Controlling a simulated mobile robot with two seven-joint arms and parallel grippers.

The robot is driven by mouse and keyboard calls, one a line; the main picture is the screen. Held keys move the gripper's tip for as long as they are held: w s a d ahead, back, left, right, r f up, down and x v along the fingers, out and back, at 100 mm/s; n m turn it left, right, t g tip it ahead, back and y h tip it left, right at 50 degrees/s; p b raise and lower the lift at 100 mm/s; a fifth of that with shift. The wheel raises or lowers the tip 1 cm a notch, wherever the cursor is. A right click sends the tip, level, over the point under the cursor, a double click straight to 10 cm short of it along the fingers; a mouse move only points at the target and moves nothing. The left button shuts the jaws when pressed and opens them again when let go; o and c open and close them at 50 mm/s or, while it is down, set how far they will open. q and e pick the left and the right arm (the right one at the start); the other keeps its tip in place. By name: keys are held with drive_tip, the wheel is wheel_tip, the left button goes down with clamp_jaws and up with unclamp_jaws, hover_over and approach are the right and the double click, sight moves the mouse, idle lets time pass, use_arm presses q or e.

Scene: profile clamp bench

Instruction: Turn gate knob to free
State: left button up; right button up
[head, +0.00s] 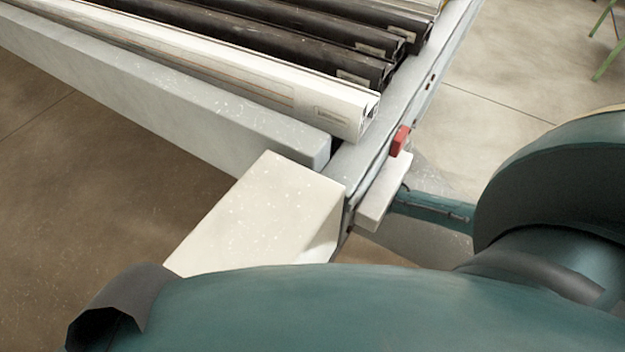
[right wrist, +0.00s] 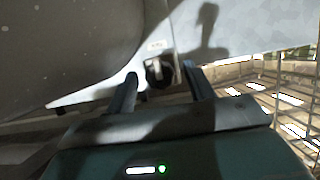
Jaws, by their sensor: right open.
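A dark knob (right wrist: 158,72), probably the gate knob, sits on a pale plate in the right wrist view, under a small label. My right gripper (right wrist: 160,76) is open, with one finger on either side of the knob in that view. I cannot tell whether the fingers touch it or how far away it is. The knob's exact angle is too small and dark to read. The head view shows neither the knob's face nor my right fingertips. My left gripper is in neither view.
A white profile (head: 300,95) and several dark profiles (head: 340,65) lie on the bench (head: 385,112). A red block (head: 400,141) sits at the bench's right edge, above a pale bar (head: 382,195). A wire mesh (right wrist: 290,105) stands at right in the wrist view.

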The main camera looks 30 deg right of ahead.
drive_tip(key=c, duration=1)
drive_tip(key=shift+o, duration=0.2)
